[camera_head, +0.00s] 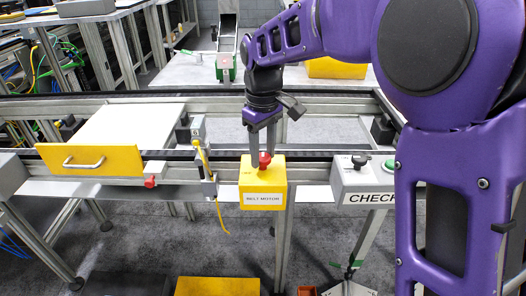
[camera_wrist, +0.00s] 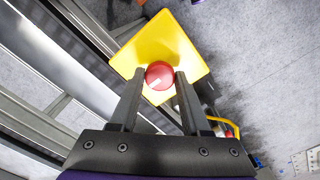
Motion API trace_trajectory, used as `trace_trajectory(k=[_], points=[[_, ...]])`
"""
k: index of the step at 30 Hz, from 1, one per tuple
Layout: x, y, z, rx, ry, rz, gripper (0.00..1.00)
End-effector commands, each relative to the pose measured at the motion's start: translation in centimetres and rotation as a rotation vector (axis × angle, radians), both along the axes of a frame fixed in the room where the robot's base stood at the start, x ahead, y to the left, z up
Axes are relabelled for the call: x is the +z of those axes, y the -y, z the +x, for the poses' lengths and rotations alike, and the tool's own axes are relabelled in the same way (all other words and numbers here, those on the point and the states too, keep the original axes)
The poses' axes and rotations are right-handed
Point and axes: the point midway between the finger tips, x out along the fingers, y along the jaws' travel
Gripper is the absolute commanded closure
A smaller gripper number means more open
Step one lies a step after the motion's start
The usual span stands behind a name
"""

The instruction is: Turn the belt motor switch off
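The belt motor switch is a yellow box (camera_head: 262,181) with a white label reading BELT MOTOR, fixed at the front of the conveyor frame. A red knob (camera_head: 265,160) stands on its top; it also shows in the wrist view (camera_wrist: 159,75) with a pale mark on its face. My gripper (camera_head: 262,150) points down at the knob. In the wrist view its two fingers (camera_wrist: 158,78) are apart, one on each side of the knob. I cannot tell whether they touch it. The fingers hide part of the box top.
A grey CHECK box (camera_head: 366,182) with a black knob and green button stands right of the switch. To the left are a yellow drawer front (camera_head: 90,160) with a handle and a sensor bracket (camera_head: 204,160) with a yellow cable. The conveyor rails run behind.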

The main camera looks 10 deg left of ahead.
Motion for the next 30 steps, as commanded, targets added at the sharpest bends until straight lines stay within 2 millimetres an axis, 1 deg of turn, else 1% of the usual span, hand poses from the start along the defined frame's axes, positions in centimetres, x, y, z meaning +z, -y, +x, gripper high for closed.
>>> trace_trajectory(k=[1,3,6,12,17,23,30], points=[[0.02,0.01,0.02,0.0,0.0,0.0,0.72],[0.03,0.01,0.02,0.0,0.001,-0.001,0.84],[0.03,0.01,0.02,0.0,0.001,-0.001,1.0],[0.09,0.02,0.03,0.007,0.001,-0.001,1.0],[0.18,0.06,0.04,0.046,0.0,0.0,1.0],[0.35,0.05,0.03,0.162,-0.001,0.001,1.0],[0.41,0.06,0.0,0.375,-0.002,0.0,1.0]])
